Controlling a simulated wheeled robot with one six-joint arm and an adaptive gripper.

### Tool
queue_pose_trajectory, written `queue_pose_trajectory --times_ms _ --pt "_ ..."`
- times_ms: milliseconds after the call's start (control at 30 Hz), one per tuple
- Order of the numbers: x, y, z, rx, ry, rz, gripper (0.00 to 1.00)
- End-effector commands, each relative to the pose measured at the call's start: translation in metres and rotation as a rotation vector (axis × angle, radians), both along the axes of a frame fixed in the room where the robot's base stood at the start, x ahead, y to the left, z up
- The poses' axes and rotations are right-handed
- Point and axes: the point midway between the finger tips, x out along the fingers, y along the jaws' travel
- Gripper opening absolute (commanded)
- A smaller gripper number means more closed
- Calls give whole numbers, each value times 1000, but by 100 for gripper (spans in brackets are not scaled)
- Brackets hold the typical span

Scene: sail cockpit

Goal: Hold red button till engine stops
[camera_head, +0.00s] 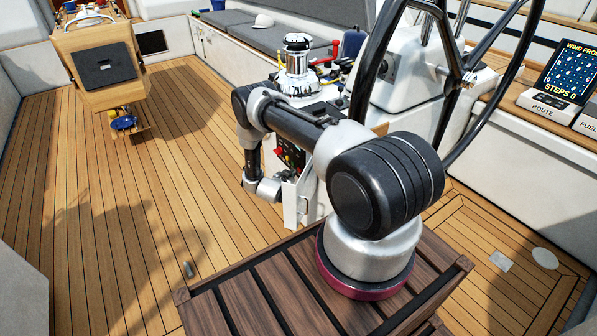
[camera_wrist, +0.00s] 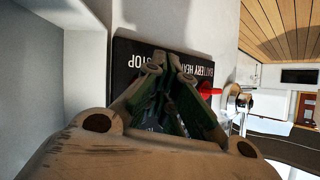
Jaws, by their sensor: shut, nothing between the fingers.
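My gripper (camera_wrist: 173,62) is shut and empty in the wrist view. Its fingertips are in front of a black panel (camera_wrist: 128,50) with upside-down white lettering that reads "STOP" and part of "BATTERY HEA". The tips overlap the panel between these two labels; I cannot tell whether they touch it. A red part (camera_wrist: 208,89) shows just right of the fingers; whether it is the stop button or another control is unclear. In the head view, the dark control panel (camera_head: 291,157) has small red and green controls on the white pedestal.
A steering wheel (camera_head: 448,75) and a chrome winch (camera_head: 297,66) stand close to my arm. A display reading "STEPS 0" (camera_head: 571,72) stands at right. A wooden table (camera_head: 88,40) is at the back left. The teak deck (camera_head: 130,205) is mostly clear.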

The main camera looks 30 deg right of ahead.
Motion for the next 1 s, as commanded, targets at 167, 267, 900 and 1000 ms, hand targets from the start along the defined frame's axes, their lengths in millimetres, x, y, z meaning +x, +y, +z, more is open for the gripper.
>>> queue_pose_trajectory --times_ms 167,267,900,1000 --pt "0 0 0 0 0 0 0" --pt "0 0 0 0 0 0 0" --pt "0 -9 0 0 0 0 0" --pt "0 -9 0 0 0 0 0"
